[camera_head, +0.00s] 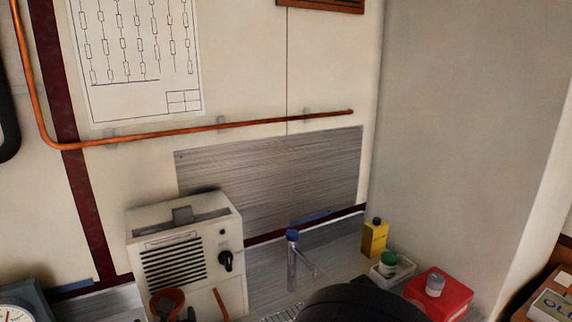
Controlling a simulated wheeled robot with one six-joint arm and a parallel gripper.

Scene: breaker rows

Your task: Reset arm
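My gripper does not show in this view, so its fingers and anything between them are unseen. A dark rounded shape at the bottom edge, right of centre, may be part of my own arm; I cannot tell for sure. No breaker rows are visible here.
A beige heater-like box (190,255) stands on the counter against the wall. Right of it are a slim blue-topped grey object (292,262), a yellow bottle (374,238), a green-lidded jar (388,262) and a red box (455,293). A copper pipe (240,124) crosses the wall.

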